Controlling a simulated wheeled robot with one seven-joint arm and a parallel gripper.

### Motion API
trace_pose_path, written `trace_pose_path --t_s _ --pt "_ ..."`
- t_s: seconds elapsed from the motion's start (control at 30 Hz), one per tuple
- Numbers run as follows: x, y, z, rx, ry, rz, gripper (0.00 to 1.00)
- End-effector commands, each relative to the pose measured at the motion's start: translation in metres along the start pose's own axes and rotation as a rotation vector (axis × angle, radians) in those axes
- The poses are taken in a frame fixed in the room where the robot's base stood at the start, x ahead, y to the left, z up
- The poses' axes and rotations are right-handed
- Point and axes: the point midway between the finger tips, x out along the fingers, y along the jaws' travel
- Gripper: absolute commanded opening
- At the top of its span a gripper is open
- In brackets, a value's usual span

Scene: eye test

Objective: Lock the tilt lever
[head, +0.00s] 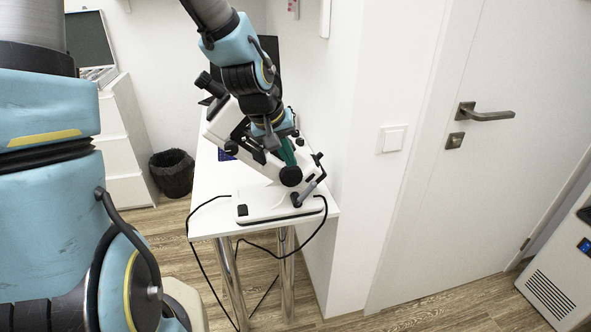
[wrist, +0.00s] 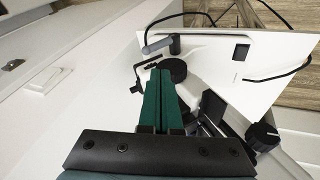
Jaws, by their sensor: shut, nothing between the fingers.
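A white microscope-like instrument (head: 226,124) with a tilted body stands on a small white table. A short grey lever (head: 311,187), which looks like the tilt lever, sits on a dark pivot low on its right side. The lever also shows in the wrist view (wrist: 157,46), lying beyond the fingertips. A round black knob (head: 290,176) is at the body's joint, nearer the fingers. My gripper (head: 291,162) comes down from above, its green fingers shut together and empty. In the wrist view my gripper (wrist: 160,72) points at the black knob; I cannot tell whether they touch.
The white table (head: 204,218) has bare room at its front left. Black cables (head: 322,222) hang over its front edge. A wall with a light switch (head: 392,139) and a white door (head: 460,190) are to the right. A black bin (head: 172,175) stands at the back left.

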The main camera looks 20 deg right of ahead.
Motion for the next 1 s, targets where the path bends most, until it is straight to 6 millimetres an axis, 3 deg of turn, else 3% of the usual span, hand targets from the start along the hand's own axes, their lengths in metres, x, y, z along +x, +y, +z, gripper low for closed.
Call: trace_pose_path --t_s 0.6,1.0 --pt "0.085 0.000 0.001 0.001 -0.003 -0.001 0.00" --pt "0.099 -0.001 0.001 0.001 0.000 -0.002 0.00"
